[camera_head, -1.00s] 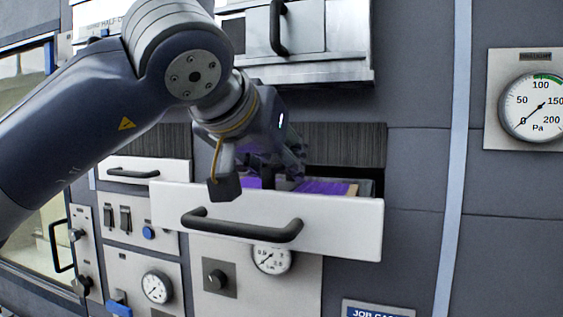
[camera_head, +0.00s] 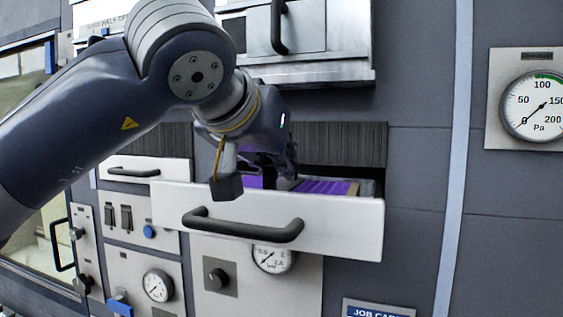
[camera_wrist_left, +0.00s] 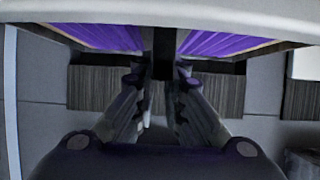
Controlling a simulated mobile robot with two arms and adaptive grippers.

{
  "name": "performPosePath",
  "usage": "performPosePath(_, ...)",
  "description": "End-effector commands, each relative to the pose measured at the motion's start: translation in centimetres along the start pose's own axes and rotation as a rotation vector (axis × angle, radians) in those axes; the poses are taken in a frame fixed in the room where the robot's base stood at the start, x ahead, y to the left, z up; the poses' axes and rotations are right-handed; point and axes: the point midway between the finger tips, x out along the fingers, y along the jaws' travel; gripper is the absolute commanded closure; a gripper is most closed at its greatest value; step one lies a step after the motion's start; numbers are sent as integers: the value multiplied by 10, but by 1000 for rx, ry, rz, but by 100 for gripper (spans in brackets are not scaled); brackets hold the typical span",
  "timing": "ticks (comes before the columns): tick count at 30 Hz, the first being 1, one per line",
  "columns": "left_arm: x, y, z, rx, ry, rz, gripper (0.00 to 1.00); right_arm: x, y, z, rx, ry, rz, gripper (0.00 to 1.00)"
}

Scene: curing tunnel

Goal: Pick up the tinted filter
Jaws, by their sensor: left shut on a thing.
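My left gripper (camera_wrist_left: 159,85) reaches into an open drawer (camera_head: 340,226) with a white front and a purple lining (camera_head: 322,187). In the left wrist view its fingers are closed on a narrow dark upright piece (camera_wrist_left: 163,52), which appears to be the tinted filter seen edge-on. Purple lining shows on both sides of this piece. In the head view the left gripper (camera_head: 283,168) is at the drawer's opening, and its wrist and the drawer front hide most of what it holds. My right gripper is in neither view.
The drawer's black handle (camera_head: 242,225) sticks out in front. A metal cabinet with a black handle (camera_head: 279,27) overhangs above. Gauges (camera_head: 533,107) and switches are on the panels. Room in front of the right panel is free.

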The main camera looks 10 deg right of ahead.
Motion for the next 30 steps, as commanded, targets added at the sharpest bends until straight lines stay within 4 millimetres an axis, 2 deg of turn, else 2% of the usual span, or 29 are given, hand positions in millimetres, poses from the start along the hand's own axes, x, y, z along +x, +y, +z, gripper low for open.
performPosePath(6, -16, -1, -32, 0, 4, -2, 100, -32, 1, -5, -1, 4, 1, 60)
performPosePath(10, -23, 0, -45, 0, 2, -1, 100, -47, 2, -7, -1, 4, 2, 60)
performPosePath(22, -23, 0, -45, -1, 2, 0, 100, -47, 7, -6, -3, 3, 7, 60)
performPosePath(30, -32, 0, -62, 0, 4, -1, 100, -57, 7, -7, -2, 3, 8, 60)
